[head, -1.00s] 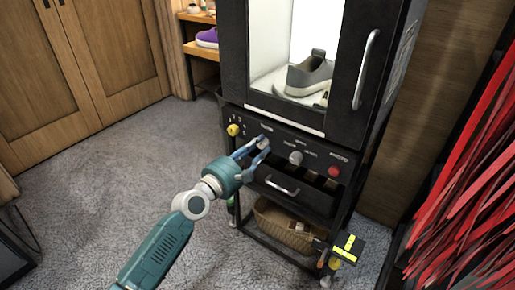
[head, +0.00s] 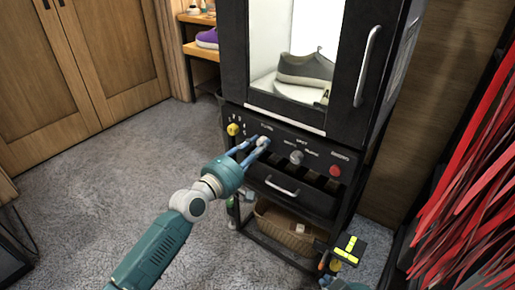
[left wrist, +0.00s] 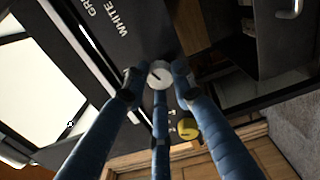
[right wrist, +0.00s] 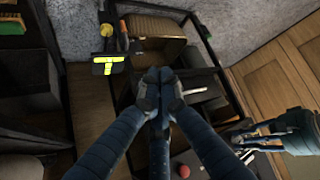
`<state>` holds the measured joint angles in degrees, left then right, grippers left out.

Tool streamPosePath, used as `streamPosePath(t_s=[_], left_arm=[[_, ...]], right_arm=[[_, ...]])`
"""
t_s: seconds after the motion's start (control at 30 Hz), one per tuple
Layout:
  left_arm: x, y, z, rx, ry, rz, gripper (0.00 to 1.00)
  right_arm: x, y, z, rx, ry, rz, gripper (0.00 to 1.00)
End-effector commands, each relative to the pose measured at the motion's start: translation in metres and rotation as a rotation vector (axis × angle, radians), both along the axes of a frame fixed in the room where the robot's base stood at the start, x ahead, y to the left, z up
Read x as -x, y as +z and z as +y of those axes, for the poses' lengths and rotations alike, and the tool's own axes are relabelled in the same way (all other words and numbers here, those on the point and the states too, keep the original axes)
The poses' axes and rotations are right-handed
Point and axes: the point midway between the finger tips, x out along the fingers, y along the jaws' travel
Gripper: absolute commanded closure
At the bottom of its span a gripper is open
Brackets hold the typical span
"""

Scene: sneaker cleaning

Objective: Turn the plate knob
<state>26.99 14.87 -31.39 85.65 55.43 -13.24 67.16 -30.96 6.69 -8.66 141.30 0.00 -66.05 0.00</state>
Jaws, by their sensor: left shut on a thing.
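A row of knobs sits on the dark front panel of a black cabinet. The plate knob (head: 263,141), small and pale, is at the left of the row; its label is too small to read surely. My left gripper (head: 259,145) has its blue fingers around this knob. In the left wrist view, the knob's white round face with a dark mark (left wrist: 159,75) shows between the three fingertips. A grey shoe (head: 306,70) stands inside the lit cabinet. My right gripper (right wrist: 158,90) has its fingertips together and empty, in the right wrist view.
A yellow knob (head: 233,129), another pale knob (head: 296,157) and a red button (head: 335,171) are on the same panel. A drawer handle (head: 283,187) is below. A basket (head: 288,228) sits on the lower shelf. Red strips hang at the right. Carpet at left is clear.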

Motion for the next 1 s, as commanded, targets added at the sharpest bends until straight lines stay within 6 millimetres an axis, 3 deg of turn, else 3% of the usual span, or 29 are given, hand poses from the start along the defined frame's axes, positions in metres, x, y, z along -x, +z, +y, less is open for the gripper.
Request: streamPosePath(t_s=[0.57, 0.73, 1.0], left_arm=[[0.001, -0.002, -0.002, -0.444, -0.005, -0.319, 1.0], [0.001, -0.002, -0.002, -0.574, -0.005, -0.412, 1.0], [0.001, -0.003, -0.001, -0.784, -0.007, -0.562, 1.0]], right_arm=[[-0.011, 0.009, 0.004, -0.012, 0.004, -0.056, 1.0], [-0.003, 0.004, 0.002, -0.003, 0.002, -0.014, 1.0], [0.032, -0.017, -0.011, 0.03, -0.012, 0.142, 1.0]])
